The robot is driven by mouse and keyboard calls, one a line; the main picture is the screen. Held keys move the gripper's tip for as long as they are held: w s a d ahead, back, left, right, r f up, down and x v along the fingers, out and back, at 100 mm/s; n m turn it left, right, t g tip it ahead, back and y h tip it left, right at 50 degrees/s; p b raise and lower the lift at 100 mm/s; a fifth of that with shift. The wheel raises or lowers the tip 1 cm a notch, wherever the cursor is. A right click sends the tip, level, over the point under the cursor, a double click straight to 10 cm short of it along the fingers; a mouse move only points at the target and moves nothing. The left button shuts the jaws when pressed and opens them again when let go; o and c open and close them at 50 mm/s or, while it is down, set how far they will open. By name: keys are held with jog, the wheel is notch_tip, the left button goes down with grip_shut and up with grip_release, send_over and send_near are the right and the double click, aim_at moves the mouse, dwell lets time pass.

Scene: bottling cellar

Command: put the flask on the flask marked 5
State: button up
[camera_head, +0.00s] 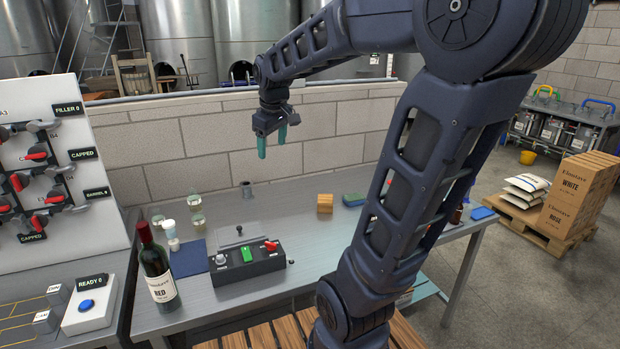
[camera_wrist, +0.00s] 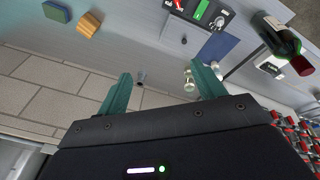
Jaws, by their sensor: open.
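Several small clear glass flasks stand at the left of the steel table: one at the back (camera_head: 195,202), one on the right (camera_head: 198,220) and one on the left (camera_head: 157,222). A small white vessel with a pale blue top (camera_head: 169,230) stands among them. Pale vessels also show in the wrist view (camera_wrist: 189,83), partly behind a finger. No number 5 is readable, so I cannot tell which flask is marked. My gripper (camera_head: 272,143) is open and empty, with teal fingers pointing down, high above the table's back edge and right of the flasks.
A wine bottle (camera_head: 157,270), a dark blue mat (camera_head: 188,259) and a control box (camera_head: 245,266) stand in front. A grey metal cup (camera_head: 247,190), a wooden block (camera_head: 325,204) and a blue-green block (camera_head: 353,200) lie rightward. A brick wall (camera_head: 200,150) runs behind.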

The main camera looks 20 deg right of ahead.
jog(key=s+d+f+m, duration=0.2)
jog(key=s+m, duration=0.1)
jog(key=s, duration=0.4)
jog(key=s+d+f+m+t, duration=0.1)
jog(key=s+d+f+m, duration=0.2)
jog(key=s, duration=0.5)
jog(key=shift+m, duration=0.4)
jog(key=shift+o, duration=0.4)
